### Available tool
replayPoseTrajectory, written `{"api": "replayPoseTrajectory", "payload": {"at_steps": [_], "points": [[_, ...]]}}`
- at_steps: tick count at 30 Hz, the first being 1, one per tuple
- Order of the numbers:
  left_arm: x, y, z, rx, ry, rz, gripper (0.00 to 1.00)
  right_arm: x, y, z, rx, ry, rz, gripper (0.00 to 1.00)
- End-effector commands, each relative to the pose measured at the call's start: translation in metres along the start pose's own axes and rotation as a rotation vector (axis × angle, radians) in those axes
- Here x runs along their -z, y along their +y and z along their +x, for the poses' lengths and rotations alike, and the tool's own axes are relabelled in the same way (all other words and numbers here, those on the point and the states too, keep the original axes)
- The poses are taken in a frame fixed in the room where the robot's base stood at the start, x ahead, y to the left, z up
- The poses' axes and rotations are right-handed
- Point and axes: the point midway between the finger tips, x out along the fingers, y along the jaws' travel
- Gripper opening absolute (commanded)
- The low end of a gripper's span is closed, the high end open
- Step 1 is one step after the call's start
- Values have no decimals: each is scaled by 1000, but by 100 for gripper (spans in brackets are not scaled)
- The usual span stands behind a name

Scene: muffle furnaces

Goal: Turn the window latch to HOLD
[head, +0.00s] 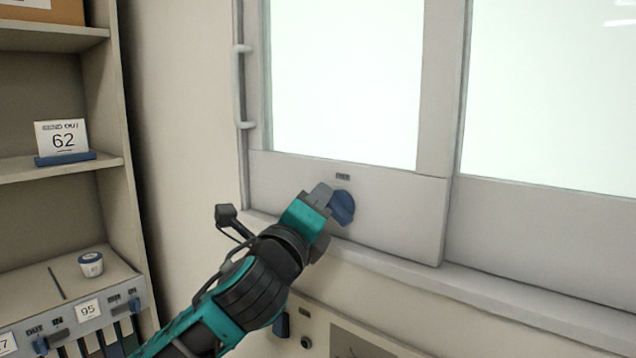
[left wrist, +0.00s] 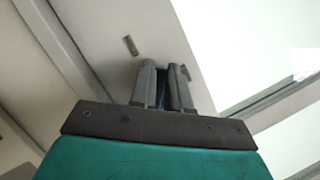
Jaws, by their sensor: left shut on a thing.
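The window latch (head: 342,207) is a dark blue knob on the lower frame of the left window pane. A small label (head: 343,176) sits just above it; its text is too small to read for sure. My left gripper (head: 326,205) reaches the latch from the lower left and covers part of it. In the left wrist view, the two grey fingers (left wrist: 163,86) are shut on the dark blue latch (left wrist: 163,88), a strip of which shows between them. My right gripper is in neither view.
A white vertical handle (head: 238,85) is on the window's left edge. A sill (head: 480,288) runs below the frame. A panel with a blue knob (head: 281,325) is under it.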

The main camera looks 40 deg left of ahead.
Motion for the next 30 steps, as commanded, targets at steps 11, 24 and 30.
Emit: {"api": "replayPoseTrajectory", "payload": {"at_steps": [11, 24, 30], "points": [[0, 5, 0, -132, 0, -323, 0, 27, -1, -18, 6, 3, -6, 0], [3, 11, -1, -231, 0, -564, 0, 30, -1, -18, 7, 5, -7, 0], [4, 12, -1, -249, 0, -605, 0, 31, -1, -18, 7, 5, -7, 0]]}}
